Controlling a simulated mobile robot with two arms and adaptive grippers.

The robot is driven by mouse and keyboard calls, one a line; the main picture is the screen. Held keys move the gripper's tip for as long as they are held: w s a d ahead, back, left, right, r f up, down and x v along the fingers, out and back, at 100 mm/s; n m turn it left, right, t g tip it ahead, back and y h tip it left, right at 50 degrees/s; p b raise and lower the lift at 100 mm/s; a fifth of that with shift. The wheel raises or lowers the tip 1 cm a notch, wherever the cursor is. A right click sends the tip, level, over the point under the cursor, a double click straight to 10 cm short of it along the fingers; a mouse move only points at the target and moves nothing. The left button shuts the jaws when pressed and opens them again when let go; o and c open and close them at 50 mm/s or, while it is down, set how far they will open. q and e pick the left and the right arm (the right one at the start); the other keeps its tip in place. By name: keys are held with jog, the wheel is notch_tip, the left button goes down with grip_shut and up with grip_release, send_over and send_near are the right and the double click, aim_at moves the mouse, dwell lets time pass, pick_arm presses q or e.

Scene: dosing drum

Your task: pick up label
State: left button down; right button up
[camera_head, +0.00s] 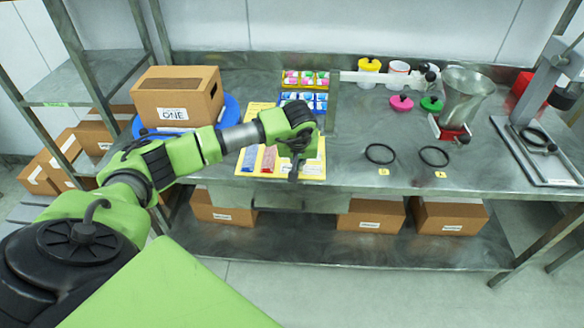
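A yellow board (312,168) lies on the steel table near its front edge. A blue strip (250,162) and a red strip (269,158), perhaps labels, lie on its left part. My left gripper (293,174) points down over the board, to the right of the red strip. It hides part of the board, and I cannot tell whether its fingers are open or what is under them. Small yellow tags (383,171) lie at the table's front edge. My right gripper is not in view.
A cardboard box marked ONE (180,88) stands on a blue round base at the left. Coloured packets (305,79) sit behind the board. Black rings (380,153), a metal hopper (465,95) and a stand (540,150) are to the right. Cartons (370,214) sit on the lower shelf.

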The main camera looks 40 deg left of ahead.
pick_arm(q)
jog(key=shift+r, duration=0.1)
jog(key=shift+r+b, duration=0.45)
jog(key=shift+r, duration=0.1)
jog(key=s+a+r+b, duration=0.2)
jog(key=s+r+b, duration=0.2)
jog(key=s+r, duration=0.8)
notch_tip(320, 180, up, 10)
jog(key=s+p, duration=0.2)
jog(key=p, duration=0.5)
jog(key=shift+d, duration=0.2)
jog(key=shift+f, duration=0.15)
